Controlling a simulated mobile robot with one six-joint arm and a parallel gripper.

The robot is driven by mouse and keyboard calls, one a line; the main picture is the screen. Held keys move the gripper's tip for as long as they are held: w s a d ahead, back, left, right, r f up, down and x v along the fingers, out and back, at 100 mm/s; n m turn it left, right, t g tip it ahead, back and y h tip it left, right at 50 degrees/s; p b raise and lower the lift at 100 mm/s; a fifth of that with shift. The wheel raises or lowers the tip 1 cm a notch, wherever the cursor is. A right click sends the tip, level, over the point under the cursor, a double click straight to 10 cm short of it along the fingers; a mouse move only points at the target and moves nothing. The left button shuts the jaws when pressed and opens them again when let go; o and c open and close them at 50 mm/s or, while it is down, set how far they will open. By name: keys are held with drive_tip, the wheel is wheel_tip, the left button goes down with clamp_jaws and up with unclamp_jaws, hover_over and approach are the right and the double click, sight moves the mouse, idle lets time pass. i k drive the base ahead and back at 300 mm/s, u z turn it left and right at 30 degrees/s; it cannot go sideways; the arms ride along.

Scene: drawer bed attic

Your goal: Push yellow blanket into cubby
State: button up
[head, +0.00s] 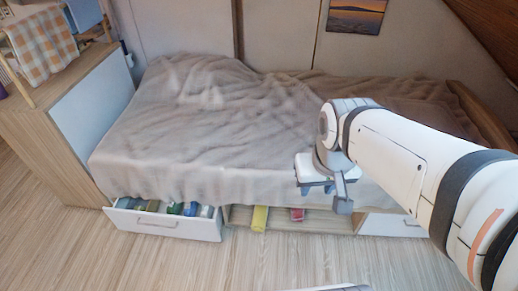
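The yellow blanket (259,218) is a small rolled or folded piece in the open cubby (325,224) under the bed. Its near end reaches the cubby's front edge, and its back part is hidden under the grey bed cover. My gripper (317,189) hangs in front of the bed side, above and to the right of the yellow blanket and apart from it. Its short dark blue fingers point down, and nothing shows between them. It is too small to tell how far they are open.
A red item (297,214) lies in the cubby, right of the yellow blanket. A drawer (165,224) with several rolled items stands pulled out to the left. A closed drawer front (385,225) is on the right. The wooden floor (200,265) in front is mostly clear.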

sight(259, 219)
drive_tip(key=z, duration=2.75)
drive_tip(key=k, duration=2.3)
drive_tip(key=u, duration=1.2)
drive_tip(key=i, duration=1)
drive_tip(key=u, duration=0.05)
